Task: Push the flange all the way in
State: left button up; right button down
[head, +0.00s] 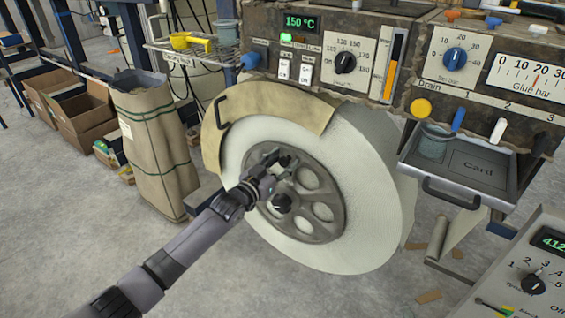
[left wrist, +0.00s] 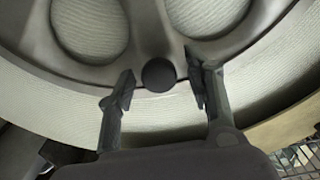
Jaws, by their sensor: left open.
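The flange (head: 293,192) is a dark grey metal disc with round holes, set in the face of a large white roll (head: 375,190). A black knob (head: 281,203) shows on its lower left part. My left gripper (head: 281,166) is in front of the flange's upper left part and hides some of it. In the left wrist view, the flange (left wrist: 157,30) fills the top. There my left gripper (left wrist: 163,90) is open, with a black round knob (left wrist: 159,75) between and just beyond its fingertips. I cannot tell whether the fingers touch it. My right gripper is not seen.
A tan curved guard (head: 270,107) covers the roll's top left. A control panel (head: 325,55) stands above. A tray marked Card (head: 478,168) juts out at right. A tan sack (head: 155,140) stands at left. The floor at lower left is clear.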

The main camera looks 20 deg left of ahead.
pick_arm(q)
jog(key=v, duration=1.2)
